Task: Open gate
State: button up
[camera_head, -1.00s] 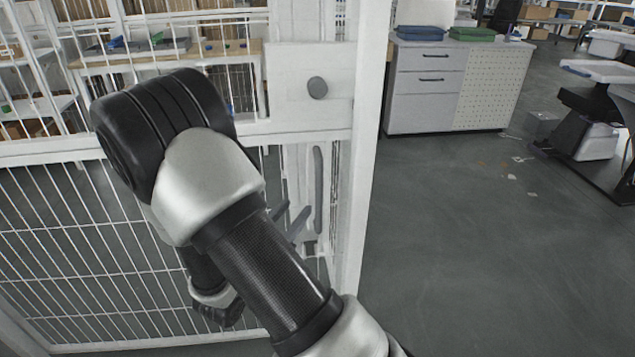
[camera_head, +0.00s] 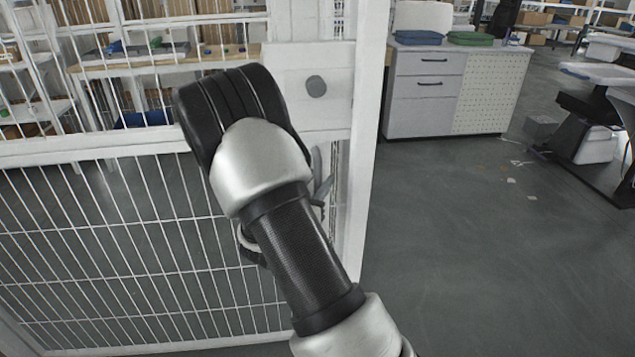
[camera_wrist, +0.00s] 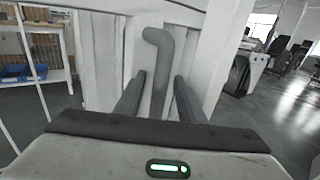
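The gate (camera_head: 60,153) is a white frame with wire mesh, filling the left half of the head view. It appears closed against the white post (camera_head: 367,120). In the wrist view, its grey bent handle (camera_wrist: 158,62) stands upright on a white panel. My gripper (camera_wrist: 158,92) is open, with one dark finger on each side of the handle. Small gaps show between the handle and the fingers. In the head view, my arm hides most of the handle and gripper; part of a finger (camera_head: 322,190) shows beside the arm.
A round grey knob (camera_head: 316,86) sits on the gate's white plate above the handle. A grey cabinet (camera_head: 425,95) stands behind the post at right. Shelves and benches stand behind the mesh.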

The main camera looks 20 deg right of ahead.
grip_shut()
jog(key=shift+a, duration=0.15)
